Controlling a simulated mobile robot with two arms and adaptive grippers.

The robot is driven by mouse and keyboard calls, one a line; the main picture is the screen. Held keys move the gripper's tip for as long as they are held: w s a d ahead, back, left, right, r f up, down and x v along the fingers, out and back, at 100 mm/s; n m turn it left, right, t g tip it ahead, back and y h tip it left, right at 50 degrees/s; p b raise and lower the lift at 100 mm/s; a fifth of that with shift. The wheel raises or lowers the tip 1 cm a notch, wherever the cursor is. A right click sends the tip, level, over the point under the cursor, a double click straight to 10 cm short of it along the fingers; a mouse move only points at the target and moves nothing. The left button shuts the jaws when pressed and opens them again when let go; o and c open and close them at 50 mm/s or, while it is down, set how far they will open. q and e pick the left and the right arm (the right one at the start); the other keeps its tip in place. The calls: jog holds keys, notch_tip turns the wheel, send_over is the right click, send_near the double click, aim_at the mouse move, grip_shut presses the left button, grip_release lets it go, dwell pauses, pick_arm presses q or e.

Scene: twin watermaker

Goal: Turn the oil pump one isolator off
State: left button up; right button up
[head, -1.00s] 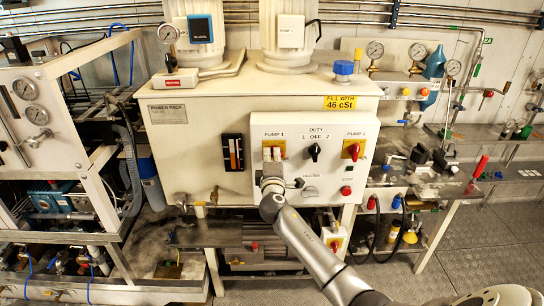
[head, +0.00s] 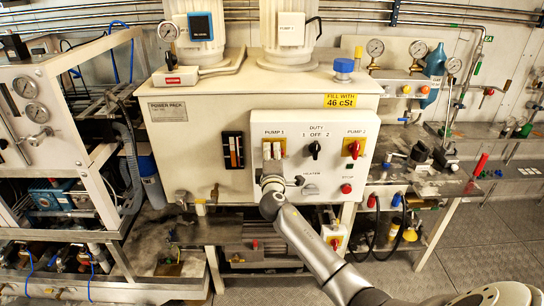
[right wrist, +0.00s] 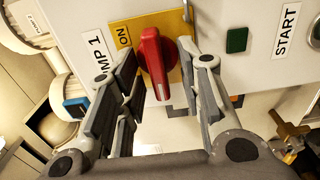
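The pump 1 isolator has a red handle (right wrist: 155,62) on a yellow plate (right wrist: 175,22), with an ON label beside it in the right wrist view. The handle runs nearly up and down in that view. My right gripper (right wrist: 157,58) is open, with one finger on each side of the handle and gaps showing between. In the head view my right gripper (head: 272,153) is at the PUMP 1 switch and covers most of it. My left gripper is not in view.
The white control panel (head: 330,170) also carries a black duty switch (head: 315,149), a pump 2 isolator (head: 353,148) and a red stop button (head: 346,188). A green start button (right wrist: 237,40) is right of the isolator. A frame with gauges (head: 37,114) stands left.

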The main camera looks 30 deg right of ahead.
jog(key=shift+s, duration=0.1)
jog(key=v, duration=1.2)
